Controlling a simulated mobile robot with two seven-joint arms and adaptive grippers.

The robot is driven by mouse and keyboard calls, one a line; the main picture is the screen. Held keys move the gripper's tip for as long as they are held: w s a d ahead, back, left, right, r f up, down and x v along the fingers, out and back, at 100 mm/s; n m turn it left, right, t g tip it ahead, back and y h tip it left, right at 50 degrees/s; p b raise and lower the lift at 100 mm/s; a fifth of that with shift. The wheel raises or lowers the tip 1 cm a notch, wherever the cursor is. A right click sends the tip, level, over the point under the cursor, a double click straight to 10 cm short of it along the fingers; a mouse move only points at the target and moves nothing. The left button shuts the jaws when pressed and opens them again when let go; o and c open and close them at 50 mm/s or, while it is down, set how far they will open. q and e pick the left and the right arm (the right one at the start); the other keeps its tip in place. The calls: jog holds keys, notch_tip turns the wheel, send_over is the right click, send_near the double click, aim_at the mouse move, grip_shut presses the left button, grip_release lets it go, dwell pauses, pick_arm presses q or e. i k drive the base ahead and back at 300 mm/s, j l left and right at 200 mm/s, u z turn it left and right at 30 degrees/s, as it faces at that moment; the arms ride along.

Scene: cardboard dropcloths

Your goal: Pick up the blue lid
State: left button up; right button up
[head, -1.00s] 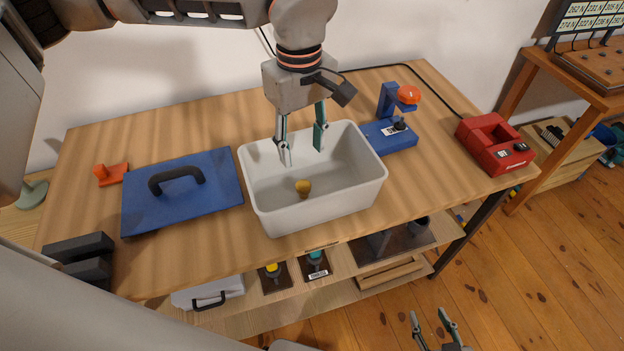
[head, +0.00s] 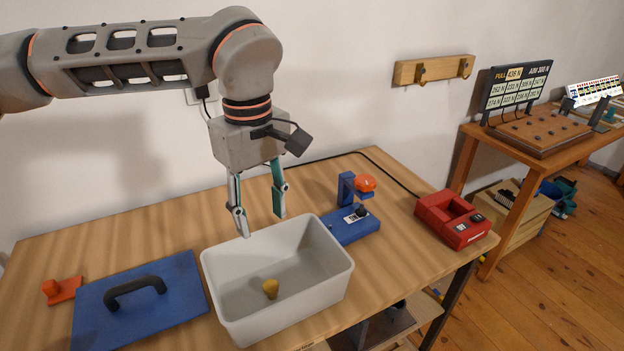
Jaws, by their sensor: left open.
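The blue lid (head: 180,307) lies flat on the wooden table at the lower left, with a dark arched handle (head: 136,288) on top. To its right stands an open white bin (head: 329,284) with a small yellow piece (head: 270,288) on its floor. My left gripper (head: 262,225) is open and empty, pointing down above the bin's back rim. It is to the right of the lid and higher than it. My right gripper is out of view.
An orange piece (head: 63,290) sits left of the lid, close to it. A blue fixture with an orange knob (head: 352,227) stands right of the bin, and a red device (head: 453,219) farther right. The table behind the lid is clear.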

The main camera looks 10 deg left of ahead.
aim_at(113, 313)
jog(key=k, duration=1)
